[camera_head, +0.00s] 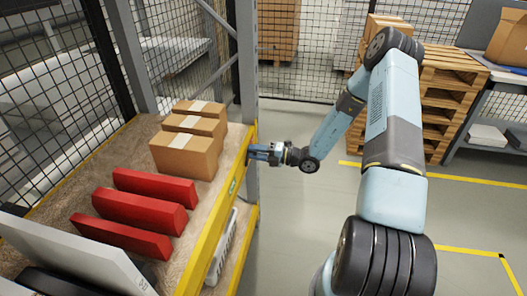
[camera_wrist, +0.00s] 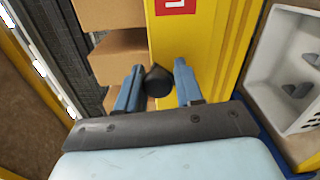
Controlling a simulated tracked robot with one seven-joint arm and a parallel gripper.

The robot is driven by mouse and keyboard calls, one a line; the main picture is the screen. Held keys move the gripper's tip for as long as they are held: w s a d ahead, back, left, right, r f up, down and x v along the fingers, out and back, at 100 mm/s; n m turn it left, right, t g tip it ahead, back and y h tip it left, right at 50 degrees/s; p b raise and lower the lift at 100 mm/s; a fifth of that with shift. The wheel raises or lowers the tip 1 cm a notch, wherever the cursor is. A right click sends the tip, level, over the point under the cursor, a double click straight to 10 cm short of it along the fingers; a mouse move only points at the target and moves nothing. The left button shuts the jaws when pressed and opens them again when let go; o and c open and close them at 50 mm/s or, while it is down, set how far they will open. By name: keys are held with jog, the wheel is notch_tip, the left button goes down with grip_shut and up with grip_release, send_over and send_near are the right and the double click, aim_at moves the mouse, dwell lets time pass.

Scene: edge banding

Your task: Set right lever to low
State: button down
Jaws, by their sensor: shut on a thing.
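My gripper (camera_head: 258,152) is at the yellow face of the rack beam (camera_head: 228,195), near the cartons. In the wrist view, the two blue fingers of my gripper (camera_wrist: 158,68) stand either side of a black rounded lever end (camera_wrist: 157,82), and they are shut on it. The lever end stands out in front of the yellow panel (camera_wrist: 180,40), below a red label (camera_wrist: 176,5). The lever's shaft and pivot are hidden, so its setting cannot be read. In the head view the lever is hidden by my gripper. No second lever can be made out.
Brown cartons (camera_head: 186,150) and red blocks (camera_head: 137,210) lie on the shelf left of the beam. A white perforated bin (camera_wrist: 285,75) is right of the panel in the wrist view. Stacked pallets (camera_head: 440,100) stand at the back right. The floor (camera_head: 295,220) beside the rack is clear.

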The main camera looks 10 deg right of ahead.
jog(key=shift+s+a+f, duration=0.15)
jog(key=shift+s+a, duration=0.05)
jog(key=shift+a, duration=0.1)
jog(key=shift+w, duration=0.15)
jog(key=c, duration=1)
grip_release()
jog(key=shift+w, duration=0.1)
jog(key=shift+o, duration=0.7)
jog(key=shift+d, duration=0.15)
jog(key=shift+d, duration=0.15)
jog(key=v, duration=1.3)
jog(key=shift+d, duration=0.25)
